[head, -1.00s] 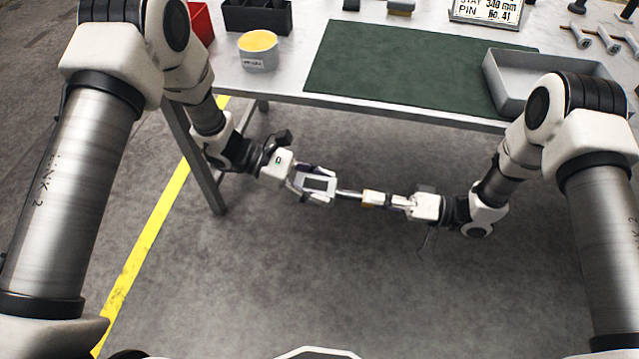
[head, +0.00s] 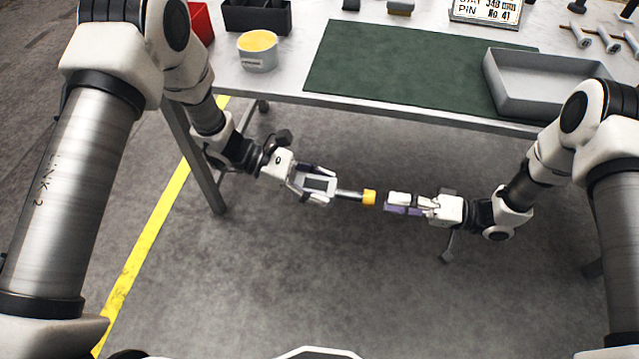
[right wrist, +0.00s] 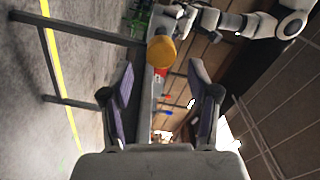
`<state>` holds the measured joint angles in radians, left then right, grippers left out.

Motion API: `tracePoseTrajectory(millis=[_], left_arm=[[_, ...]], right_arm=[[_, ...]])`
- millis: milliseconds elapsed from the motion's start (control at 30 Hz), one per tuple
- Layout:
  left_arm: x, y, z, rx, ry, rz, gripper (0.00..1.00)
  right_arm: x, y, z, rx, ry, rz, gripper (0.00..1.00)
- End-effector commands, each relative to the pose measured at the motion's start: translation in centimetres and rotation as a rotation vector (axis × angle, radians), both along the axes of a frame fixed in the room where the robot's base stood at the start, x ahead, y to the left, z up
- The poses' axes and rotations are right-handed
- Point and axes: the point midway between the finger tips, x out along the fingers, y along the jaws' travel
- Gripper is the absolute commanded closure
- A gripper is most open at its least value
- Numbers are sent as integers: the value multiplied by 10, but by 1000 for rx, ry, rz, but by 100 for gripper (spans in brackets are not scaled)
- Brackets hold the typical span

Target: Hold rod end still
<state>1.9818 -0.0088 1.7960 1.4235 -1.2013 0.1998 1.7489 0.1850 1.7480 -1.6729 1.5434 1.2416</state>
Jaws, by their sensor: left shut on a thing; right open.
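A short grey metal rod (head: 349,194) with a yellow-orange end (head: 369,197) is held in the air in front of the table. My left gripper (head: 325,188) is shut on the rod, and the yellow end points right. My right gripper (head: 391,204) is open and empty, a small gap to the right of the yellow end. In the right wrist view the yellow end (right wrist: 161,51) shows as a round face beyond and between the two open fingers (right wrist: 165,100). The part of the rod inside my left gripper is hidden.
The table (head: 290,87) behind carries a green mat (head: 400,70), a grey tray (head: 545,85), a tub with yellow contents (head: 258,52), a black divided bin (head: 256,17), a red bin (head: 201,22) and a sign (head: 487,11). The floor below the grippers is clear.

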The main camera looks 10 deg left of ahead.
Motion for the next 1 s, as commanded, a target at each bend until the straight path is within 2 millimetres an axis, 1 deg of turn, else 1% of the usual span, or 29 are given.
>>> tracePoseTrajectory(millis=[167, 200, 267, 367, 467, 567, 633, 700, 800, 900, 1000], left_arm=[[0, 0, 1, -1, -1, 1, 100], [0, 0, 1, -1, -1, 1, 100], [0, 0, 1, -1, -1, 1, 100], [0, 0, 1, -1, -1, 1, 100], [0, 0, 1, -1, -1, 1, 100], [0, 0, 1, -1, -1, 1, 100], [0, 0, 1, -1, -1, 1, 100], [0, 0, 1, -1, -1, 1, 100], [0, 0, 1, -1, -1, 1, 100], [0, 0, 1, -1, -1, 1, 100], [0, 0, 1, -1, -1, 1, 100]], right_arm=[[0, 0, 0, 0, 0, 1, 40], [0, 0, 0, 0, 0, 1, 44], [0, 0, 0, -1, -8, 1, 44], [0, 0, 0, -7, -80, 0, 44], [-1, 0, 0, -22, -258, 3, 44], [-3, 0, -1, -43, -536, 13, 44], [-4, -2, -1, -59, -761, 19, 44], [-5, -5, -1, -73, -988, 21, 44], [-6, -11, -1, -91, -1281, 21, 44], [-6, -18, -1, -107, -1506, 17, 44], [-5, -28, 0, -121, -1636, 7, 44]])
